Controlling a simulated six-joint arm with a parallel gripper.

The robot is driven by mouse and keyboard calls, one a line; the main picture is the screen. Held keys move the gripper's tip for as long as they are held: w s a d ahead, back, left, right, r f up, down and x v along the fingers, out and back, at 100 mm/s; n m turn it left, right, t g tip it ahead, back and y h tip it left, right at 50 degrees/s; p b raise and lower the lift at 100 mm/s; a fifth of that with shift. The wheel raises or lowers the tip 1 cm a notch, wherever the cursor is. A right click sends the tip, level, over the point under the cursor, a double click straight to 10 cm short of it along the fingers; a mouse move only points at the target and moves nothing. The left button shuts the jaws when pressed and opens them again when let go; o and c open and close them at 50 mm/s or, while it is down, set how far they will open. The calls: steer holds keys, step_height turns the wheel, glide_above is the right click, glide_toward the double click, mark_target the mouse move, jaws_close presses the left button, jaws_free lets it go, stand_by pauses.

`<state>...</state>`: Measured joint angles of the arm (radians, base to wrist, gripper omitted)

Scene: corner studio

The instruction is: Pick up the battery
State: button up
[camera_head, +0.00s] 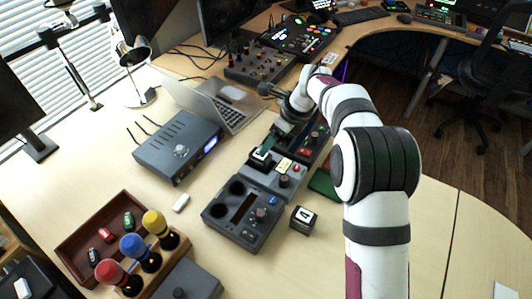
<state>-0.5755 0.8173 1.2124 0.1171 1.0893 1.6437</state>
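I cannot pick out the battery for certain. A small white block (181,203) lies alone on the desk, left of the grey control box. Several small red and green pieces (105,235) lie in a brown wooden tray (72,249) at the lower left; they are too small to identify.
A grey control box (243,215) stands mid-desk with a small black-and-white cube (302,220) beside it. A blue-grey device (178,146) and an open laptop (222,108) are behind. Red, blue and yellow-topped knobs (133,246) stand in a wooden rack.

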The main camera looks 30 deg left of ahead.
mark_target(261, 162)
steer(key=x, duration=0.9)
steer(key=shift+s+a, duration=0.1)
steer(key=shift+s, duration=0.3)
steer(key=shift+r, duration=0.1)
jaws_close()
